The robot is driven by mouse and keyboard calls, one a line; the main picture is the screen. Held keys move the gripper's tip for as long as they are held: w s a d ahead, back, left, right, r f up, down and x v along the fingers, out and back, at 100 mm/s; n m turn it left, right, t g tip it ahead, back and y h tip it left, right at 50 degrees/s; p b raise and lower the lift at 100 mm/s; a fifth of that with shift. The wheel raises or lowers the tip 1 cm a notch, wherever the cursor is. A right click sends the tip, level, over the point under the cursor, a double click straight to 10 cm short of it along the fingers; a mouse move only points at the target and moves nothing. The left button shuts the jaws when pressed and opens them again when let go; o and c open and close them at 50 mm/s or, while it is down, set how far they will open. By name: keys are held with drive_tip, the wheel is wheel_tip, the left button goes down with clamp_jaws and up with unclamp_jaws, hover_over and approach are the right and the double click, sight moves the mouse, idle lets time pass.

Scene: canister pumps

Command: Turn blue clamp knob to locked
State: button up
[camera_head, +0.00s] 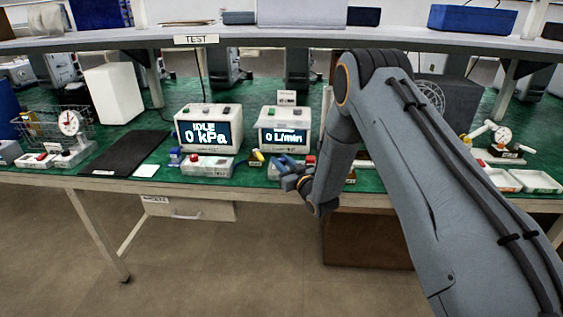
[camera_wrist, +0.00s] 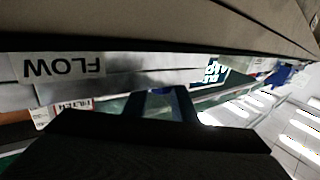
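A small blue part (camera_head: 176,156), which looks like the blue clamp knob, stands at the left end of a low pale fixture (camera_head: 208,168) in front of the kPa display. Its turn position is too small to read. My gripper (camera_head: 278,170) is at the bench's front edge, to the right of this fixture and apart from it. In the wrist view its two fingers (camera_wrist: 160,92) stand apart with a gap between them and nothing visible held. A blue patch (camera_wrist: 283,75) shows at the right of the wrist view; I cannot tell whether it is the knob.
The kPa display (camera_head: 208,129) reads IDLE, and the L/min display (camera_head: 284,128) stands behind my gripper. A yellow part (camera_head: 257,156) lies between fixture and gripper. A black mat (camera_head: 125,152) is further left. A shelf (camera_head: 240,37) crosses above. A FLOW label (camera_wrist: 63,66) is close to the wrist camera.

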drive_tip(key=c, duration=0.3)
drive_tip(key=shift+a+m+t+h, duration=0.2)
drive_tip(key=shift+m+t+h, duration=0.25)
drive_tip(key=shift+h, duration=0.25)
drive_tip(key=shift+d+m+t+h+b, duration=0.1)
drive_tip(key=shift+m+t+h+b, duration=0.55)
drive_tip(key=shift+m+h, duration=1.5)
drive_tip(key=shift+n+h, duration=0.3)
drive_tip(key=shift+h, duration=0.15)
drive_tip(key=o, duration=1)
drive_tip(key=shift+s, duration=0.15)
